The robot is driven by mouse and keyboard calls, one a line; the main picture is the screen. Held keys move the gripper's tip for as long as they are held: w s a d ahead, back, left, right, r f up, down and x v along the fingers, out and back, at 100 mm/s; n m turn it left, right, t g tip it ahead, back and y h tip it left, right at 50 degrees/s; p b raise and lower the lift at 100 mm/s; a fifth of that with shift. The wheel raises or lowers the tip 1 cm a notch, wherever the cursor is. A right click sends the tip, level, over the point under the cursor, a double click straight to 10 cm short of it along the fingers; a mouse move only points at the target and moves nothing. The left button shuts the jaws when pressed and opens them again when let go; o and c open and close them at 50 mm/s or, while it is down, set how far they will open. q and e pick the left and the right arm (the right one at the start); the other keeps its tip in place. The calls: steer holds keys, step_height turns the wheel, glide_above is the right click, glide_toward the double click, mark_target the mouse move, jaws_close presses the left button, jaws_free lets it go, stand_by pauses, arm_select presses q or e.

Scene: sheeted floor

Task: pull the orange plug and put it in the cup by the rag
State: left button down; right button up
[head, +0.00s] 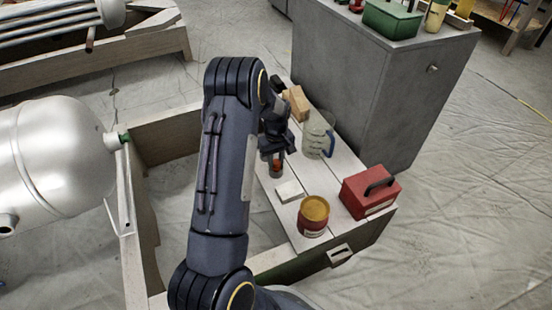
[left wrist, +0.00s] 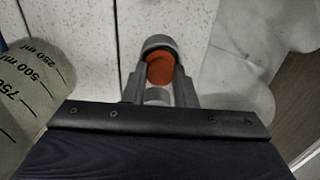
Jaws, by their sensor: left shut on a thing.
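My left gripper (head: 275,152) points down over the pale bench, its fingers closed on the orange plug (head: 277,167). In the left wrist view the orange plug (left wrist: 160,69) shows between the fingertips (left wrist: 159,80). A grey rounded rim (left wrist: 157,41) lies just beyond it; I cannot tell whether this belongs to a cup around the plug. A small pale flat thing (head: 289,191) lies on the bench just in front of the gripper; it may be the rag, but I cannot tell. My right gripper is out of view.
A clear measuring jug (head: 318,135) stands close right of the gripper and shows in the left wrist view (left wrist: 30,95). A wooden block (head: 297,103), red tin (head: 313,222) and red toolbox (head: 370,193) share the bench. A metal tank (head: 60,150) lies left; a grey cabinet (head: 375,85) stands behind.

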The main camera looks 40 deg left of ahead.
arm_select(q)
steer(key=shift+f, duration=0.4)
steer(key=c, duration=1.1)
jaws_free()
steer(key=shift+r, duration=0.1)
